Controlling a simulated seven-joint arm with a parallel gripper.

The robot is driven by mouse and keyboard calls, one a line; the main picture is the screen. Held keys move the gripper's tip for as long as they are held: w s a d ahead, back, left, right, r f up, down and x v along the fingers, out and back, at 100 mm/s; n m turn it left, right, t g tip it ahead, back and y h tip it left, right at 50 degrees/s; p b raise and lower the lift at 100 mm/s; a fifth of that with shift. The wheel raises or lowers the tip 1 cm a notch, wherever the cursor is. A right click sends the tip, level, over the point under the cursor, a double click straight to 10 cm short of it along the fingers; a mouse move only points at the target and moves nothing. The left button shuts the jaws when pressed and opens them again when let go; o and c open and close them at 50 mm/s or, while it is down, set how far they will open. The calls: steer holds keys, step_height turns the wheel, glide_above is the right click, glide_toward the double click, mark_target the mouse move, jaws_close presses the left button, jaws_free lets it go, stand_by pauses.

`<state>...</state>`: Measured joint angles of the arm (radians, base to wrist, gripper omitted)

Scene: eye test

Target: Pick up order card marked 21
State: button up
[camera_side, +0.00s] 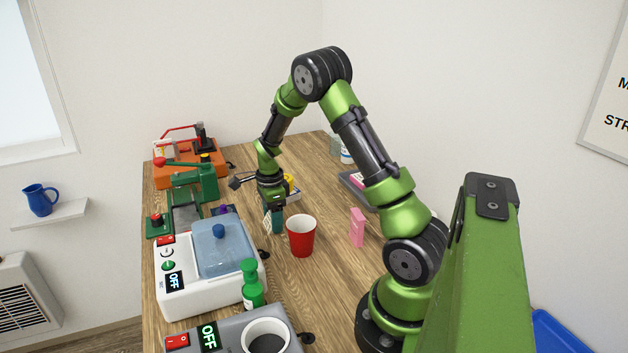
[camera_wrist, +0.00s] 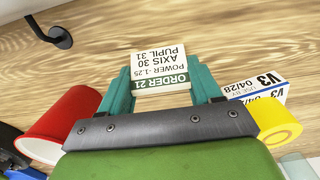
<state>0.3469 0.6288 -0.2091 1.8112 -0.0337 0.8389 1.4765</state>
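The order card (camera_wrist: 160,65) is white with a green band reading "ORDER 21"; its print is upside down in the wrist view. In the side view the card (camera_side: 267,222) is a small pale sliver beside the teal fingers. My gripper (camera_wrist: 160,72) has one teal finger at each side edge of the card, and both appear to touch it. It looks shut on the card. In the side view my gripper (camera_side: 275,220) points down over the wooden table, left of the red cup. Whether the card touches the table cannot be told.
A red cup (camera_side: 301,236) stands close beside my gripper. A pink box (camera_side: 357,228), a green bottle (camera_side: 252,288) and a white machine (camera_side: 195,285) stand nearby.

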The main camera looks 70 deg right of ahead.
steer(key=c, duration=0.3)
